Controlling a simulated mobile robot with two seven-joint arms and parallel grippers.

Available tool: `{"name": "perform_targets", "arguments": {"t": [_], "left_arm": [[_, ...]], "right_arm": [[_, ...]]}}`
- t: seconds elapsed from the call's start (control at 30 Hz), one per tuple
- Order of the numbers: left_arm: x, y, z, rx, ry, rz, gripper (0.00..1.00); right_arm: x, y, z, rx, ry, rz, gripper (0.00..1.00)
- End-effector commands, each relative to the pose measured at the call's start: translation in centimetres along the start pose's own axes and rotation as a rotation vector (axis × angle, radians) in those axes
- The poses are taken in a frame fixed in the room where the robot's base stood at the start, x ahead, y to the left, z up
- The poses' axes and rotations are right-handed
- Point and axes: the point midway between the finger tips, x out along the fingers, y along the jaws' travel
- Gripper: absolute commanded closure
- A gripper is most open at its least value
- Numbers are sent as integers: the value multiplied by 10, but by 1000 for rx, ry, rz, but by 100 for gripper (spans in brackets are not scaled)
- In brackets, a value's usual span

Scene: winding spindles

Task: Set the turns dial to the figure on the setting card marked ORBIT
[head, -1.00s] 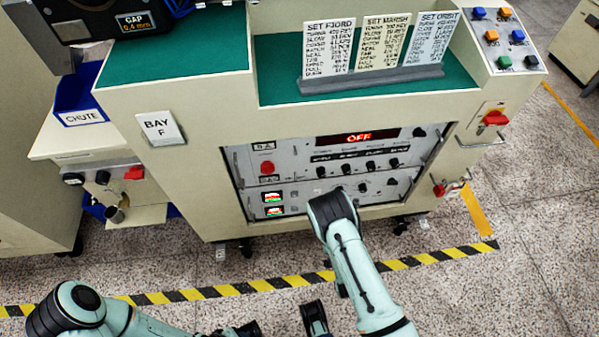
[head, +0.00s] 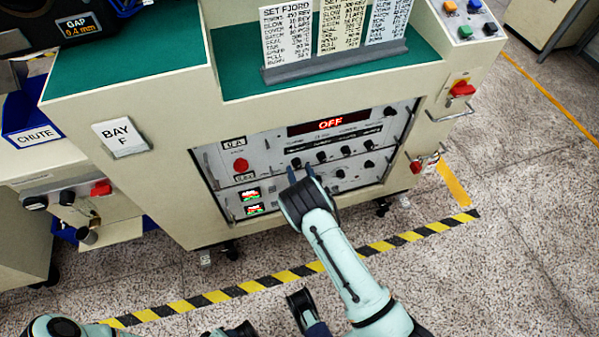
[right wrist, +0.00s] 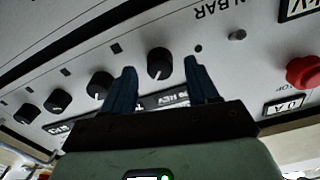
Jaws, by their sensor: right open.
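The control panel (head: 270,150) is in the front of the bench, with a row of black dials under a red display (head: 330,125) reading OFF. My right gripper (head: 300,170) is open just in front of the leftmost dial (head: 296,162). In the right wrist view its fingers (right wrist: 160,75) show on either side of a black dial (right wrist: 159,63) with a white pointer, with gaps at both sides. The label strip below it is upside down and partly hidden. The rightmost card (head: 388,22) is the ORBIT one; its heading is cut off and its figures are too small to read.
Two other setting cards (head: 287,35) (head: 341,25) stand in the same holder. A red button (head: 241,165) shows on the panel; it is also in the right wrist view (right wrist: 303,72). A red switch (head: 461,89) and a handle sit at the right. Striped tape (head: 250,286) crosses the floor.

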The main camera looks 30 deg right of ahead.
Motion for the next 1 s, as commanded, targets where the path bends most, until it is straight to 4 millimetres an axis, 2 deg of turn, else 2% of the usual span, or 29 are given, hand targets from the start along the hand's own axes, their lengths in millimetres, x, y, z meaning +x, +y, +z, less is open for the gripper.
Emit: {"name": "perform_targets", "arguments": {"t": [0.3, 0.33, 0.4, 0.5, 0.77, 1.0], "left_arm": [[0, 0, -1, 0, 4, 0, 57], [0, 0, -1, 0, 4, 0, 57], [0, 0, -1, 0, 4, 0, 57], [0, 0, -1, 0, 3, 0, 57], [1, 0, -1, 0, 3, 0, 57], [2, -1, -2, -1, 7, 0, 57]], "right_arm": [[3, 0, 0, 0, -1, 0, 41], [3, 0, 0, 0, -1, 0, 48], [3, 0, 0, 0, -1, 0, 70], [3, 0, 0, 0, -1, 0, 97], [3, 0, 0, -18, -1, 0, 97], [3, 0, 0, -119, -1, 0, 97]]}}
